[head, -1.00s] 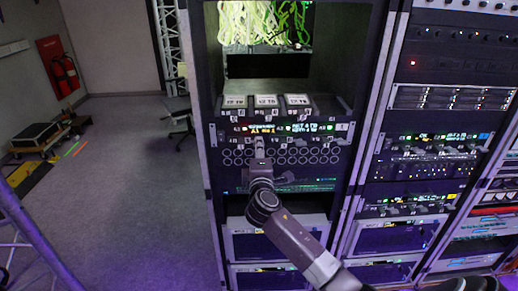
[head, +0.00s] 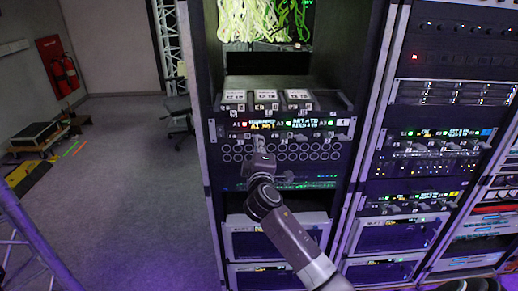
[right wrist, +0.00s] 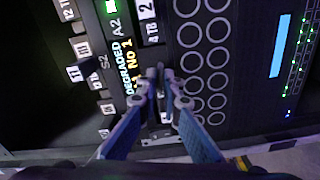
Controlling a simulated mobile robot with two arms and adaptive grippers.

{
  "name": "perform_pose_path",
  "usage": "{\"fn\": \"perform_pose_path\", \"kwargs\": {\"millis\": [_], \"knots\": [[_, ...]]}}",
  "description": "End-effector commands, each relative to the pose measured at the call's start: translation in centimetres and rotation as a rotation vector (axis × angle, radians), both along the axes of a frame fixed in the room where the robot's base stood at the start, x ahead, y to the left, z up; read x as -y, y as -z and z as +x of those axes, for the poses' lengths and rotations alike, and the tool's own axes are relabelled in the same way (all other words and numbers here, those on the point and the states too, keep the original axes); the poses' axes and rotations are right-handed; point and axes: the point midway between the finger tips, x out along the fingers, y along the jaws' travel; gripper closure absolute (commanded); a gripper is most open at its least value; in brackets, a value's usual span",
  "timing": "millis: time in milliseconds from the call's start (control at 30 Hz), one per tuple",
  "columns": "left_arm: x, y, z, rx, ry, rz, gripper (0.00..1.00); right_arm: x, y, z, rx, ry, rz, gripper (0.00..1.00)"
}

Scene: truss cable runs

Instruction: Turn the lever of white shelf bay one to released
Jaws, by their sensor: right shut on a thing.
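The white shelf (head: 330,134) is a dark panel in the near rack, with a white tag at its right end and lit displays. Several small levers sit along its lower edge. My right gripper (head: 259,141) is at its left part, below the display with orange text. In the right wrist view my right gripper (right wrist: 162,76) has its fingertips closed together on a small lever beside that display, which reads "DEGRADED". The fingers hide most of the lever, so its exact position cannot be told. My left gripper is not in view.
Three labelled modules (head: 266,98) sit above the panel. Green cables (head: 262,20) hang above. Other racks with blue and yellow tagged shelves stand at right. The floor (head: 120,180) at left is open.

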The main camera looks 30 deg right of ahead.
Motion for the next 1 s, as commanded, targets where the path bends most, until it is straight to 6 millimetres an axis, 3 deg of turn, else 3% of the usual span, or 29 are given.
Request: {"fn": "perform_pose_path", "kwargs": {"millis": [33,400,1000], "knots": [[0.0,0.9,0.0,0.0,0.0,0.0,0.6,0.0,0.6,0.0,0.022,0.0,0.04,1.0],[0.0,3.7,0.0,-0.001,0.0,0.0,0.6,-0.1,0.5,0.0,0.206,0.001,0.342,1.0],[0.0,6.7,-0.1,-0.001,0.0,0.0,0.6,-0.1,0.4,0.0,0.5,0.001,0.825,1.0]]}}
